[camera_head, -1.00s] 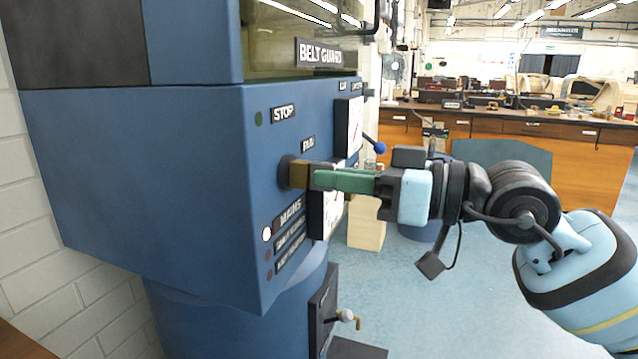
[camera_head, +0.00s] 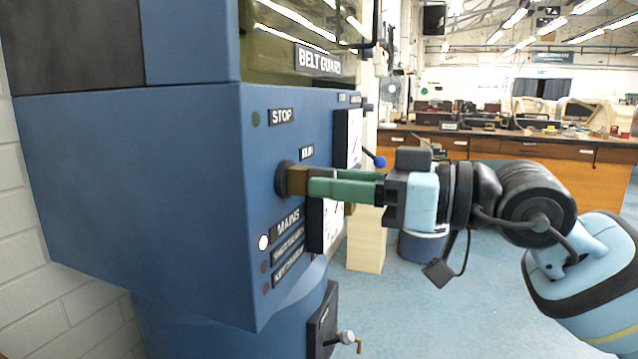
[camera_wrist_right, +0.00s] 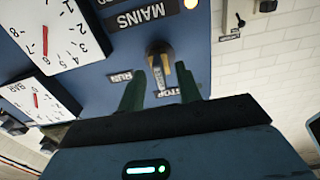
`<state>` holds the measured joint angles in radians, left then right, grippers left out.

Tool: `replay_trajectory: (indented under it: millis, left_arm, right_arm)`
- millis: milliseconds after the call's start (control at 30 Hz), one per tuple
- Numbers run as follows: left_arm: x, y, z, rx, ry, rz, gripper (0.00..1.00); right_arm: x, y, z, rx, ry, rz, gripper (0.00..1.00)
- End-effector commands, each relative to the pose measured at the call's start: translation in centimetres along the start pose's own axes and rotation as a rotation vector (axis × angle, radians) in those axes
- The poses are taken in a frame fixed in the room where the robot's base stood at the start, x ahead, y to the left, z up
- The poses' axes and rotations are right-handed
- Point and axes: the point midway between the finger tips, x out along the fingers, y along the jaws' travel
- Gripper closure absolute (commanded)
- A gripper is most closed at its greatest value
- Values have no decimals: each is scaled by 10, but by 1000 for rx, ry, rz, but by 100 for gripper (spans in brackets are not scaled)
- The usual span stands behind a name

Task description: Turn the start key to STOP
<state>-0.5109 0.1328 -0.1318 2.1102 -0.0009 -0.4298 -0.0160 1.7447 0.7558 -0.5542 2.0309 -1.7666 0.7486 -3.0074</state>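The start key (camera_head: 298,181) is a brass-brown block on a dark round boss on the front of the blue cabinet. It also shows in the right wrist view (camera_wrist_right: 158,66). The STOP label (camera_head: 283,115) is above it and the RUN label (camera_head: 307,152) just above right. My right gripper (camera_head: 325,182) has its green fingers on either side of the key. In the right wrist view (camera_wrist_right: 160,85) the fingers stand apart, with the key between them and a label showing in the gap; the gripper looks open. My left gripper is out of view.
The white MAINS lamp (camera_head: 263,242) is lit, with two dark lamps below. White dials (camera_head: 347,138), a blue-knobbed lever (camera_head: 379,161) and a lower handle (camera_head: 346,338) are to the right. A wooden workbench (camera_head: 470,144) stands behind. Blue floor (camera_head: 440,310) is open at right.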

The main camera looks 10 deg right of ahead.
Motion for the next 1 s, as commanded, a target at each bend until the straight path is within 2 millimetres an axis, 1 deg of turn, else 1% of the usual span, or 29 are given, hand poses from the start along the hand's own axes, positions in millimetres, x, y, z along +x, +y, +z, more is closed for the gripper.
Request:
replay_trajectory:
  millis: [233, 333, 500, 700, 833, 1000]
  left_arm:
    - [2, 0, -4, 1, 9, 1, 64]
    - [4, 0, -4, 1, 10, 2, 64]
    - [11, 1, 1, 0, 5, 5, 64]
    - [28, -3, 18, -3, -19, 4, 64]
    - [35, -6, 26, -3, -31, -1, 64]
    - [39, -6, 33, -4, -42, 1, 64]
  right_arm:
    - [0, 0, 1, 1, -2, 0, 66]
    - [-5, 1, 2, 1, -2, 1, 66]
    - [-26, 1, 3, -1, -3, 4, 66]
    - [-55, 2, 6, 0, -3, 3, 66]
    - [-67, 2, 4, 2, -2, 2, 66]
    - [-76, 1, 2, 1, -2, 1, 66]
